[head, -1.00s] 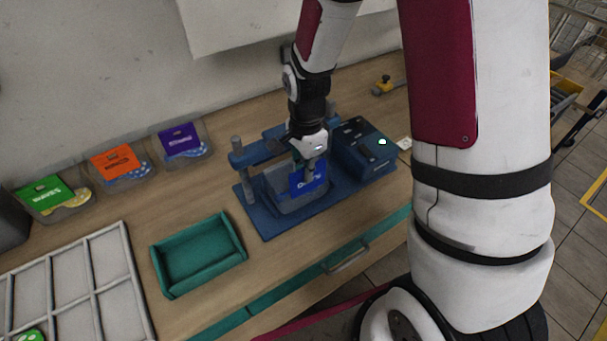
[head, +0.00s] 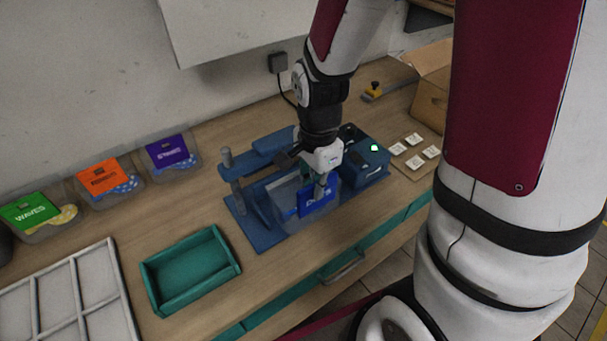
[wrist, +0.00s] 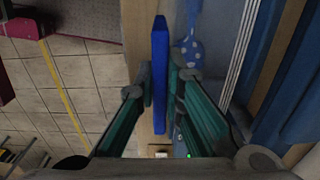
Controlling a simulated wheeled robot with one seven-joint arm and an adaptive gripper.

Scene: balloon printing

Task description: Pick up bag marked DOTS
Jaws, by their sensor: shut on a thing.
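The bag marked DOTS has a blue label (head: 317,198), its lettering partly covered by my gripper (head: 321,186). It is at the clear bin (head: 287,206) on the blue machine (head: 262,238). My gripper is shut on the label's upper part from above. In the wrist view, my fingers (wrist: 160,88) stand on either side of the blue label (wrist: 160,60), seen edge-on. A dotted blue part (wrist: 193,48) shows beside it. I cannot tell whether the bag is clear of the bin floor.
Bags with green WAVES (head: 32,213), orange (head: 103,176) and purple (head: 167,151) labels stand along the wall. A teal tray (head: 190,268) and a white divided tray (head: 70,290) lie left of the machine. White cards (head: 414,139) and a cardboard box (head: 431,97) are right.

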